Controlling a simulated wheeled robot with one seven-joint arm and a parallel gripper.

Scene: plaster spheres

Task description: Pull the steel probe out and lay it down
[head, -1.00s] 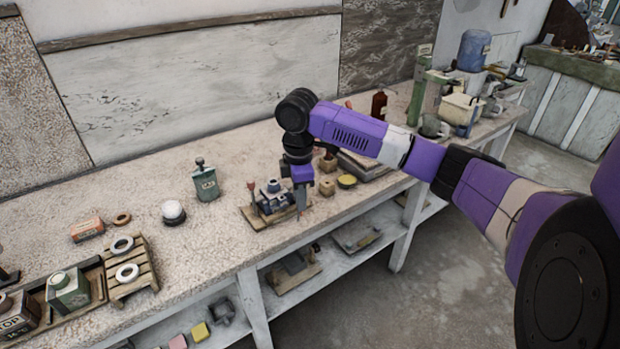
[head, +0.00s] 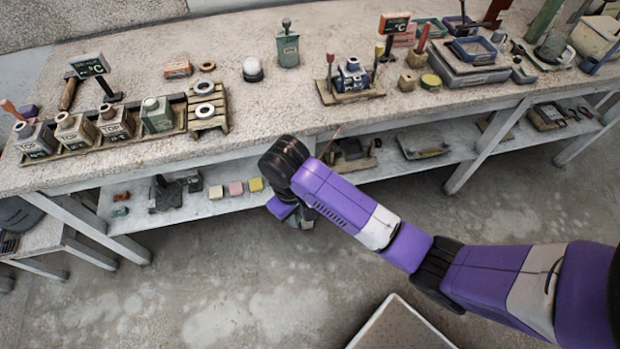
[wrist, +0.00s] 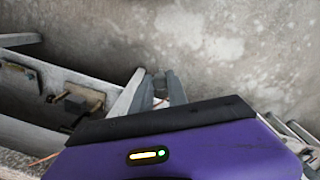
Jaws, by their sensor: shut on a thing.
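My gripper (head: 302,217) hangs in front of the workbench, over the floor, with its fingers mostly hidden by the wrist in the head view. In the wrist view my gripper (wrist: 153,95) has its two grey fingers shut around a small dark grey piece, the steel probe (wrist: 160,84). Little of the probe shows, and its tip cannot be made out. A thin reddish line rises behind my wrist in the head view; I cannot tell whether it belongs to the probe. A small blue-grey device (head: 351,74) stands on a wooden board on the bench, apart from my gripper.
The bench (head: 290,112) has a clear strip along its front. Bottles in a tray (head: 100,143), a slatted rack with rings (head: 207,108), a white dome (head: 252,69) and a green canister (head: 288,46) stand on it. The lower shelf (head: 225,205) holds coloured blocks.

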